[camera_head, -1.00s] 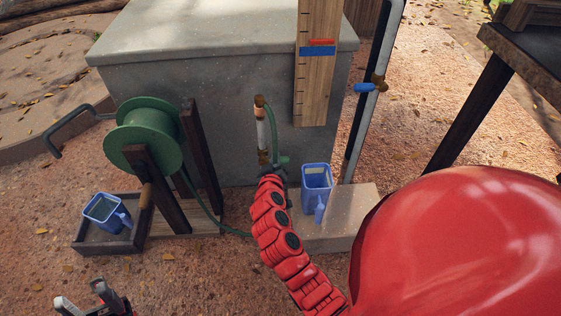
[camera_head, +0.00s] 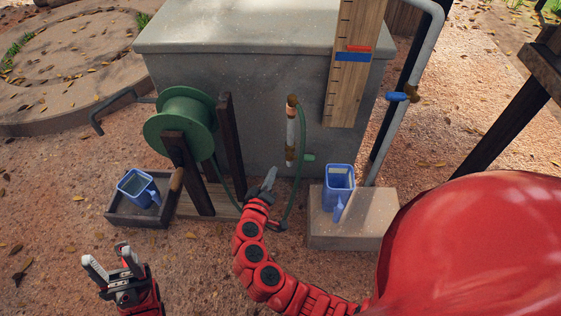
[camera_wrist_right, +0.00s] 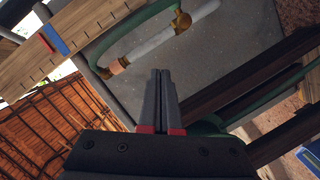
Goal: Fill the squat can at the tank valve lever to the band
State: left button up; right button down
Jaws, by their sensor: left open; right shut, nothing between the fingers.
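A blue can (camera_head: 327,180) with a spout-like handle stands on a low stone block, below and right of a small green lever (camera_head: 308,157) on the concrete tank (camera_head: 260,115). A second blue can (camera_head: 133,192) sits in a dark tray at the left; I cannot tell for sure which is the squat one. A blue lever (camera_head: 397,97) is on the grey standpipe at the right. My right gripper (camera_head: 270,178) is shut and empty in front of the tank, left of the green lever; it also shows in the right wrist view (camera_wrist_right: 160,72). My left gripper (camera_head: 112,262) is open and empty at the lower left, before the tray.
A green hose reel (camera_head: 181,122) on a wooden frame stands between tray (camera_head: 115,210) and tank. A green hose (camera_head: 297,195) hangs by the sight tube (camera_head: 290,135). A wooden gauge board (camera_head: 352,85) carries red and blue marks. The stone block (camera_head: 350,230) lies at right.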

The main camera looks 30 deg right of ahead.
jog(key=w+a+r+n+t+y+p, duration=0.1)
jog(key=w+a+n+t+y+p, duration=0.1)
jog(key=a+y, duration=0.5)
jog(key=w+a+n+t+y+p, duration=0.1)
jog(key=a+n+y, duration=0.4)
jog(key=a, duration=0.5)
jog(key=shift+w+a+r+t+y+p, duration=0.4)
jog(key=shift+t+y+p, duration=0.3)
jog(key=shift+y, duration=0.5)
